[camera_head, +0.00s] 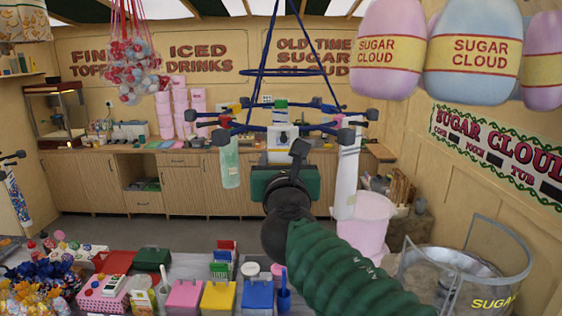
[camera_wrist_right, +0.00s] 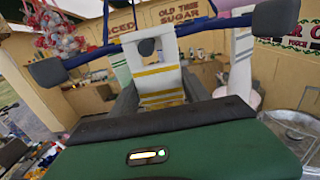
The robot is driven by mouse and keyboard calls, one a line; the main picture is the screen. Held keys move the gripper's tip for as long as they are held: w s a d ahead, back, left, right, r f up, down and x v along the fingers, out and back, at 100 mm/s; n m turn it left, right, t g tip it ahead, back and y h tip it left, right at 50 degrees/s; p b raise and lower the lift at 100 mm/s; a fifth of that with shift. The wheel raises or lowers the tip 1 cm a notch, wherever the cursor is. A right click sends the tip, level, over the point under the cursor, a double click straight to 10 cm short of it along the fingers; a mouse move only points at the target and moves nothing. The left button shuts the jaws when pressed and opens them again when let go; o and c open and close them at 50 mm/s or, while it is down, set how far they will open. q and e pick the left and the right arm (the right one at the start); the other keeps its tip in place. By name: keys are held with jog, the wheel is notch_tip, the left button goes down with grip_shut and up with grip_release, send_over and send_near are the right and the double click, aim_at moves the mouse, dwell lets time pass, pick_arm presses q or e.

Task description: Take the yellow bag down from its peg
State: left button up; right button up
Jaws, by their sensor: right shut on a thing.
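A blue ring rack (camera_head: 291,73) hangs from above, with dark-tipped pegs around it. My right gripper (camera_wrist_right: 160,97) is shut on a white bag with yellow stripes (camera_wrist_right: 158,78), which I take for the yellow bag. The bag is upright, with a cut-out handle at its top, close to a blue bar of the rack. I cannot tell whether the handle is still around its peg. In the head view the bag (camera_head: 281,145) shows only in part, behind my green right wrist. A pale green bag (camera_head: 230,165) hangs to its left and a white bag (camera_head: 346,175) to its right. My left gripper is not in view.
A net of balls (camera_head: 132,62) hangs at upper left, and sugar cloud bags (camera_head: 473,50) hang at upper right. Boxes, including a yellow one (camera_head: 218,296), cover the front counter. A metal sugar drum (camera_head: 480,265) stands at lower right. Open floor lies before the back cabinets.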

jog(key=shift+r+p, duration=0.4)
jog(key=shift+r, duration=0.1)
jog(key=shift+a, duration=0.15)
jog(key=shift+f, duration=0.1)
jog(key=shift+s+b, duration=0.35)
jog(key=shift+s, duration=0.55)
jog(key=shift+w, duration=0.15)
